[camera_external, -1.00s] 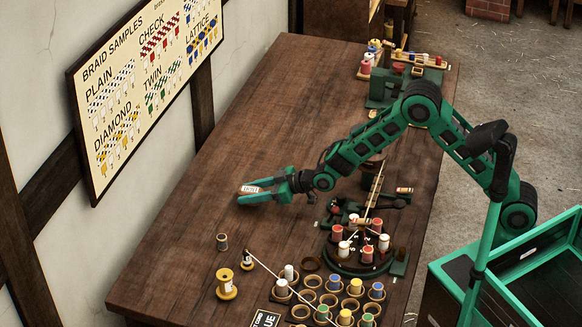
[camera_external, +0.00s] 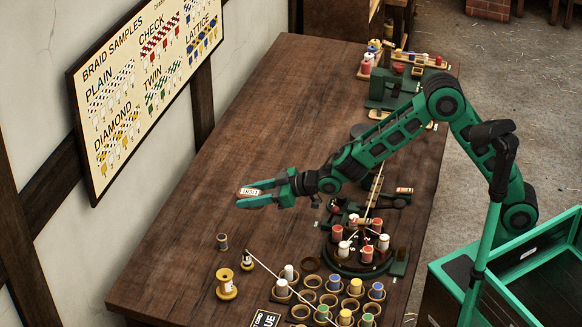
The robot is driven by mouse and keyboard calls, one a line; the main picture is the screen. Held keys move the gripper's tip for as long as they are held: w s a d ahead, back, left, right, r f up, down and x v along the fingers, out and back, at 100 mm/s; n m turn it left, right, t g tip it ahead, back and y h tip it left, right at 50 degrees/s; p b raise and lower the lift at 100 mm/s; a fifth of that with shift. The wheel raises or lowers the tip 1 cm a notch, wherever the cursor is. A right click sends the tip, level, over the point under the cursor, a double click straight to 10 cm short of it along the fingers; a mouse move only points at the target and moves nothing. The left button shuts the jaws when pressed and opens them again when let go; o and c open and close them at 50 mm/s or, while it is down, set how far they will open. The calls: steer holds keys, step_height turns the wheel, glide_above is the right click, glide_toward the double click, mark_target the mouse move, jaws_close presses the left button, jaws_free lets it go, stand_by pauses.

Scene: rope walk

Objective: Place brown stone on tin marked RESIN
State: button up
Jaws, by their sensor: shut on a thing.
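My gripper (camera_external: 250,195) is over the bare left part of the table, its two green fingers pointing left. It is shut on a small pale labelled thing (camera_external: 250,191), which shows between the fingertips; its lettering is too small to read, and the fingers hide part of it. I cannot tell whether this is the tin marked RESIN, nor whether it touches the table. I cannot make out a brown stone with certainty anywhere in view.
A round braiding stand (camera_external: 360,262) with several bobbins is right of my gripper. Bobbins in cups (camera_external: 330,300), a yellow spool (camera_external: 226,285) and a small dark spool (camera_external: 222,241) stand at the near end. The wooden table (camera_external: 270,110) is clear behind my gripper.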

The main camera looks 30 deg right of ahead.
steer(key=w+d+r+m+t+h, duration=0.15)
steer(key=w+d, duration=0.25)
steer(key=d, duration=0.7)
steer(key=w+d+r+m+t+h, duration=0.1)
steer(key=w+d+r, duration=0.3)
steer(key=d, duration=0.7)
steer(key=w+d+r+m+t+h, duration=0.15)
steer(key=w+d, duration=0.35)
steer(key=d, duration=0.6)
steer(key=m+h, duration=0.2)
glide_above(365, 131)
steer(key=f, duration=0.6)
steer(key=shift+s+a, duration=0.4)
steer(key=shift+w+d+f+y, duration=0.2)
steer(key=shift+w+d+y, duration=0.1)
steer(key=shift+d, duration=0.1)
step_height(365, 131, down, 4)
steer(key=shift+f, duration=0.1)
